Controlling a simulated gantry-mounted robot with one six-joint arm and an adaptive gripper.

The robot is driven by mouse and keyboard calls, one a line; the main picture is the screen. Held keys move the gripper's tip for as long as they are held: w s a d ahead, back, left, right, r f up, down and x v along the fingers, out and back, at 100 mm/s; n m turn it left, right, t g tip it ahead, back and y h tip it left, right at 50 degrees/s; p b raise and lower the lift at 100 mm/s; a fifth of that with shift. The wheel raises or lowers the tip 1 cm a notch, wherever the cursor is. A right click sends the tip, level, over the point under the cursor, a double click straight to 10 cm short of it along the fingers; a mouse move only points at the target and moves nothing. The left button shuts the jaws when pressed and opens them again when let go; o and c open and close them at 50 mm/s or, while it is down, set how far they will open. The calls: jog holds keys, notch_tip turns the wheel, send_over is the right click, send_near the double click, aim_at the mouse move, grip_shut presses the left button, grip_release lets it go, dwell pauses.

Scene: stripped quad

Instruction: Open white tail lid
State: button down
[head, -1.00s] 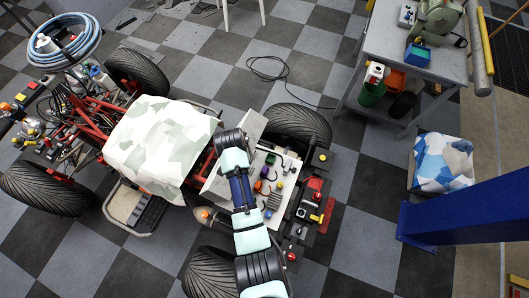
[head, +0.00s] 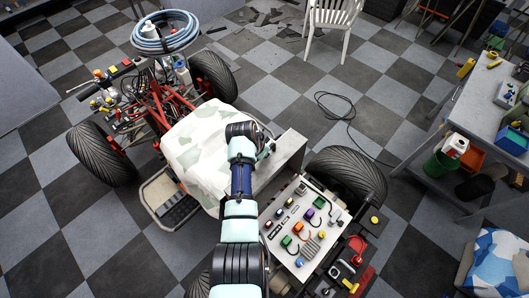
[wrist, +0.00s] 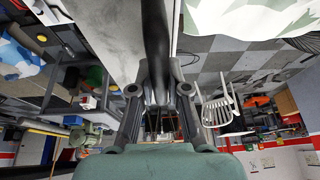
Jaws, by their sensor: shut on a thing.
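The white tail lid (head: 290,150) is raised at the rear of the quad, standing between the camouflage cover and the open tail box. The tail box (head: 275,240) is uncovered, with coloured parts on its white panel. My gripper (head: 267,146) is at the cover side of the lid, its fingers partly hidden by my arm. In the wrist view, my gripper (wrist: 158,92) is shut around a dark bar (wrist: 155,40), which seems to be the lid's handle. A pale flat surface beside it, likely the lid, shows in the wrist view (wrist: 105,35).
The camouflage cover (head: 198,140) lies close left of my gripper. A large rear tyre (head: 350,175) stands right of the lid. A workbench (head: 465,120) is at the right and a white chair (head: 333,18) at the back. Open floor lies behind the lid.

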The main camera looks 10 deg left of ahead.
jog(key=c, duration=1.1)
grip_release()
jog(key=shift+d, duration=0.1)
jog(key=shift+c, duration=0.2)
jog(key=v, duration=1.2)
jog(key=s+d+r+n+t+y+p, duration=0.1)
jog(key=s+d+r+n+t+p, duration=0.2)
jog(key=s+r, duration=0.5)
jog(key=s+d+r+n+t+y+p, duration=0.1)
jog(key=s+d+r+n+t+p, duration=0.2)
jog(key=r, duration=1.1)
jog(key=s+d+t+p, duration=0.2)
jog(key=s+d+p, duration=0.2)
jog(key=s+d, duration=0.1)
jog(key=shift+d+r+t+p, duration=0.25)
jog(key=shift+r+t+p, duration=0.05)
jog(key=shift+t+p, duration=0.1)
